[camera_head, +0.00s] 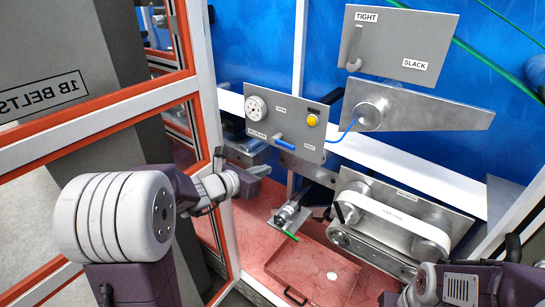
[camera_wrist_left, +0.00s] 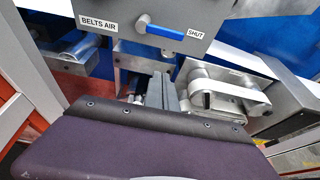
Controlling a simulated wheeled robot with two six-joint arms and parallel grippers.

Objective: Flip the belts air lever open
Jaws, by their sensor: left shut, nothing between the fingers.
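The belts air lever (camera_head: 286,145) is a blue handle on a silver pivot, low on a grey panel (camera_head: 262,121). In the left wrist view the lever (camera_wrist_left: 166,32) points right, toward the SHUT label (camera_wrist_left: 196,34); the BELTS AIR label (camera_wrist_left: 98,23) is left of the pivot. My left gripper (camera_head: 260,160) is below and left of the lever in the head view. In the left wrist view its grey fingers (camera_wrist_left: 161,90) are together and empty, apart from the lever and below it. My right arm shows at the lower right of the head view, but its gripper does not.
The panel also carries a white round knob (camera_head: 255,108) and a yellow button (camera_head: 312,121). A blue hose (camera_head: 346,132) runs from its right side. A belt unit (camera_head: 400,220) stands at lower right. An orange and white frame (camera_head: 205,120) closes the left side.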

